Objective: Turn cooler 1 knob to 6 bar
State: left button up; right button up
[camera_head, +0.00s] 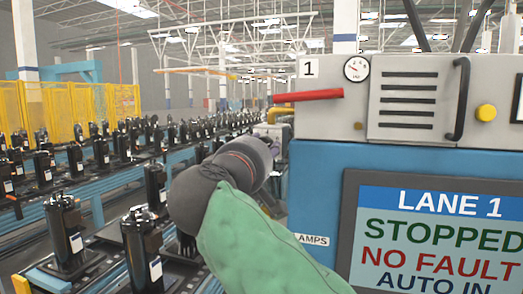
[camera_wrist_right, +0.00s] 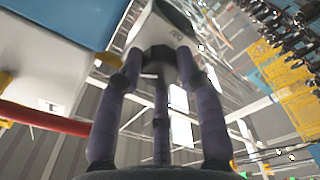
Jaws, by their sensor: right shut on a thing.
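My right gripper (camera_head: 273,150) reaches forward, with its grey wrist and green sleeve in front of the cabinet's left edge. In the right wrist view its three purple fingers (camera_wrist_right: 158,65) close around a dark knob (camera_wrist_right: 157,52) on a pale grey body (camera_wrist_right: 160,30). The small mark on that body is unreadable. In the head view the hand hides the knob. A round gauge (camera_head: 356,69) sits on the cabinet beside the number 1; its reading is too small to tell. My left gripper is out of view.
The cabinet (camera_head: 410,150) fills the right side, with a red lever (camera_head: 306,96), a yellow button (camera_head: 486,112) and a screen (camera_head: 440,240) reading LANE 1 STOPPED, NO FAULT. Several black compressors (camera_head: 142,250) stand on lines at the left, before a yellow fence (camera_head: 60,105).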

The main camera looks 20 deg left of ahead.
jog(key=shift+f, duration=0.1)
jog(key=o, duration=1.1)
jog(key=shift+o, duration=0.2)
jog(key=shift+s, duration=0.1)
jog(key=s, duration=1.1)
jog(key=shift+s+f, duration=0.25)
jog(key=shift+s, duration=0.15)
jog(key=shift+a, duration=0.1)
